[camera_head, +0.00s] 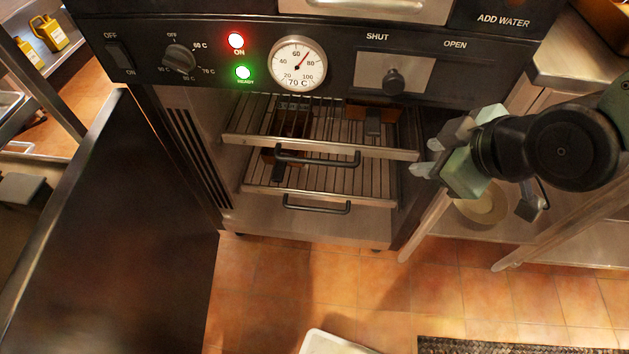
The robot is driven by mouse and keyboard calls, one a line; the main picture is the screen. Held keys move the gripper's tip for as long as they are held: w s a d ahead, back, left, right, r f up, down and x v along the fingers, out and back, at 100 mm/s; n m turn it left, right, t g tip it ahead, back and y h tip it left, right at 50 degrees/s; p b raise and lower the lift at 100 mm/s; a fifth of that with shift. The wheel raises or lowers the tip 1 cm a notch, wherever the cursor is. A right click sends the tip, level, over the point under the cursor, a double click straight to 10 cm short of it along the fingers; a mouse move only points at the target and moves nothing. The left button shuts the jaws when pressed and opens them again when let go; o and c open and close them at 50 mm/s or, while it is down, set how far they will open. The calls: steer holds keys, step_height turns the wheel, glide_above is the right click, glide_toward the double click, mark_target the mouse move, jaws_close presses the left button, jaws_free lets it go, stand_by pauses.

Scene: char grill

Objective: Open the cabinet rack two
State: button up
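The warming cabinet stands open in the head view and holds two wire racks. The upper rack (240,142) has a black bar handle (318,158) at its front and sticks out further than the lower one. The lower rack (370,199) has its own black bar handle (316,207). No label shows which is rack two. My gripper (421,157) is to the right of the racks, level with the upper handle and apart from both handles. Its fingers point left, look parted, and hold nothing.
A large dark panel (110,230) stands at the left. The control panel (330,50) with dial, gauge and shut/open lever is above the racks. Tiled floor (270,290) in front is mostly clear, with a mat (510,346).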

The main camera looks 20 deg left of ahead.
steer(key=w+a+f+n+t+y+b, duration=0.2)
steer(key=a+f+n+b, duration=0.1)
steer(key=f+b, duration=0.4)
steer(key=w+a+f+n+t+y+b, duration=0.1)
steer(key=w+a+f+n+y+b, duration=0.2)
steer(key=f, duration=0.5)
steer(key=n+t+y+b, duration=0.2)
steer(key=n+y+b, duration=0.4)
steer(key=n+b, duration=0.6)
glide_toward(316, 160)
steer(key=shift+m, duration=0.9)
steer(key=b+x, duration=0.1)
steer(key=x, duration=0.2)
steer(key=b+x, duration=0.1)
steer(key=x, duration=0.2)
steer(key=f+b+x, duration=0.1)
steer(key=x, duration=0.3)
steer(key=shift+b, duration=0.3)
steer(key=shift+r, duration=0.1)
steer(key=shift+c, duration=0.4)
jaws_close()
